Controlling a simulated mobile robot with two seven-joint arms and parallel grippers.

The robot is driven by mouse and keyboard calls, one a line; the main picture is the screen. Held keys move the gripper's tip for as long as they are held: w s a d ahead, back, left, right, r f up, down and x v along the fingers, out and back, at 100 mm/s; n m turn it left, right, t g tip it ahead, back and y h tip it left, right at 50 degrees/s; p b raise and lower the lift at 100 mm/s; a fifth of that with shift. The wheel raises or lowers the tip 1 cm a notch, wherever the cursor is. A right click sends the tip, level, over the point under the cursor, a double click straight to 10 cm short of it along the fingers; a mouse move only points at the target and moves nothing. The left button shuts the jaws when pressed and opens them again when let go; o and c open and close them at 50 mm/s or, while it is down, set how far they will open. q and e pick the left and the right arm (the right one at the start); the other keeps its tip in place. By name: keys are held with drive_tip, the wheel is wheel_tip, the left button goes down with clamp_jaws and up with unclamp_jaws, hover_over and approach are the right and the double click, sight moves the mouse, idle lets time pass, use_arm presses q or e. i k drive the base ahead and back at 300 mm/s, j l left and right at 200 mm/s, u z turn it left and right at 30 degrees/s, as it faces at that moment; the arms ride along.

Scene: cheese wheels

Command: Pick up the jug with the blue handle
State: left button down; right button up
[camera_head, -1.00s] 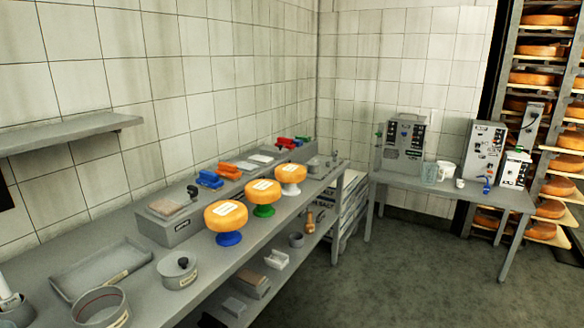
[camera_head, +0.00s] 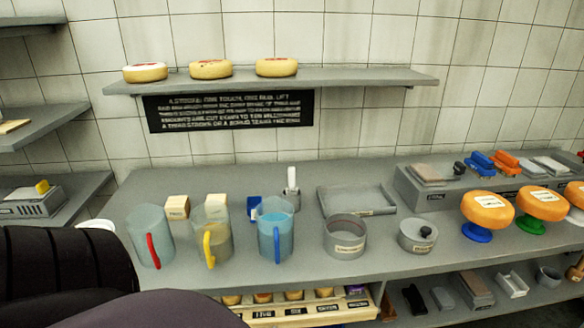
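The jug with the blue handle (camera_head: 276,229) stands upright on the grey counter. It looks clear and bluish, with blue liquid inside, and its handle faces me. To its left stand a jug with a yellow handle (camera_head: 219,240) holding some yellowish liquid, and a clear jug with a red handle (camera_head: 151,236). Neither of my grippers shows. A large dark rounded shape at the lower left, which may be part of my own arm, covers that corner and part of the counter's front edge.
Cheese wheels on coloured stands (camera_head: 487,210) are at the far right. A wall shelf (camera_head: 380,79) with cheeses hangs above a black sign (camera_head: 229,111).

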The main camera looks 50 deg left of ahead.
sight(275, 217)
drive_tip(key=u, duration=1.75)
drive_tip(key=i+l, duration=0.1)
drive_tip(key=l, duration=0.2)
drive_tip(key=l+z, duration=0.1)
drive_tip(key=l, duration=0.2)
drive_tip(key=i, duration=0.05)
